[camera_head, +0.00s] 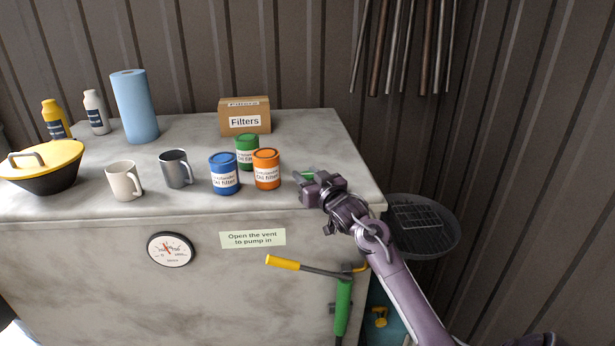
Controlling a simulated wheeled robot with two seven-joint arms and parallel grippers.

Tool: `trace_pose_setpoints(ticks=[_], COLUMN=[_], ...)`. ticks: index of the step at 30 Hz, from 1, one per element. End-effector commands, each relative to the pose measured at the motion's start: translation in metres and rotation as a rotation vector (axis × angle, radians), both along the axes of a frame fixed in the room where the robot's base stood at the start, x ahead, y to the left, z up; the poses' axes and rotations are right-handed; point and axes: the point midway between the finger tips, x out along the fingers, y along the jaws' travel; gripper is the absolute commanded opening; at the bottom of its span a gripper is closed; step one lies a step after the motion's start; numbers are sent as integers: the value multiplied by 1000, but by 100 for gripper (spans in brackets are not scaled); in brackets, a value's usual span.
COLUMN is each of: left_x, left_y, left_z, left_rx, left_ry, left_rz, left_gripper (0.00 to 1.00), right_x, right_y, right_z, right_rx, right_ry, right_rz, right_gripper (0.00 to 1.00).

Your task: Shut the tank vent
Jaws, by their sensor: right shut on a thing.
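The tank (90,240) is a pale, marbled box with a flat top, a round gauge (171,249) and a sign (252,239) reading "Open the vent to pump in". A small green part (305,174), which looks like the vent, shows at the right end of the tank top, mostly hidden behind my right gripper. My right gripper (316,188) is at this green part, with its jaws shut on it. Whether the vent is open or shut cannot be seen. My left gripper is not in view.
Orange (266,170), blue (224,175) and green (246,151) oil filters stand left of my right gripper. A Filters box (245,117) stands behind them. A hand pump (343,305) with a yellow-gripped handle is on the front. A dark round pan (440,240) is at right.

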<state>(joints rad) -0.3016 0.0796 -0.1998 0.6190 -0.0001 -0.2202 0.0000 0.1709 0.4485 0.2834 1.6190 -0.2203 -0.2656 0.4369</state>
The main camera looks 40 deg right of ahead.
Motion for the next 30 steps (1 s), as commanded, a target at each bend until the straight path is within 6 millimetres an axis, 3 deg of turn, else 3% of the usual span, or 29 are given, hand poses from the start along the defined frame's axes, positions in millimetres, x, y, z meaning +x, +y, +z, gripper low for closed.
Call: trace_pose_setpoints(ticks=[10, 11, 15, 24, 30], left_x=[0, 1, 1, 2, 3], left_y=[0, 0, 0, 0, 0], left_z=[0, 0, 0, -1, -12], left_rx=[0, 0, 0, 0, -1], left_ry=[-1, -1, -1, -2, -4], left_rz=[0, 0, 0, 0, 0], left_gripper=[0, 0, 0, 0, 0], right_x=[0, 0, 0, -3, -25], right_y=[0, 0, 0, 0, 5], right_z=[1, 1, 1, 0, -3], right_rx=[2, 2, 2, 2, 1], right_ry=[0, 0, 0, 1, 1], right_rz=[-23, -23, -22, -22, -22], right_gripper=[13, 40, 56, 56, 56])
